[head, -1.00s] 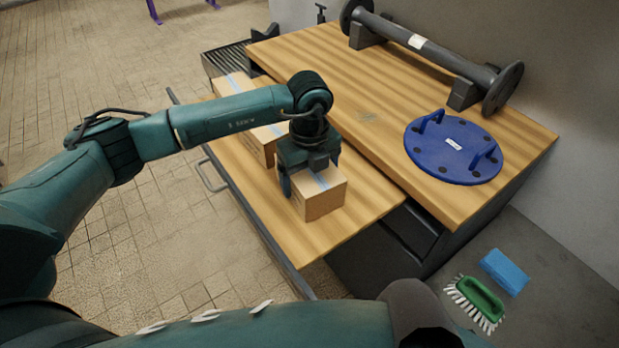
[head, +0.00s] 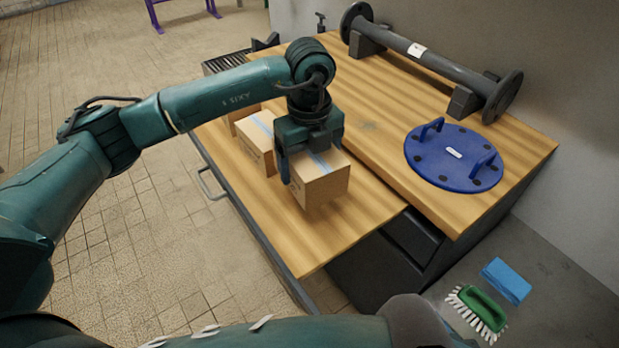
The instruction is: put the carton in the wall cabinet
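A small cardboard carton (head: 322,187) with a blue tape strip is in my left gripper (head: 311,160). The gripper comes down over it from above, its fingers at the carton's sides, and appears shut on it. The carton looks to be held slightly above the wooden pull-out surface (head: 270,230), near its right end; the gap is hard to judge. Part of its top is hidden by the gripper. Another taped carton (head: 258,145) stands just behind and to the left. My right gripper is not in view, and no wall cabinet shows.
A further carton (head: 243,120) is partly hidden by my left arm. On the higher wooden bench (head: 370,140) lie a blue round plate with handles (head: 453,157) and a dark flanged pipe (head: 425,55). A green brush (head: 482,308) and blue sponge (head: 506,281) lie lower right.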

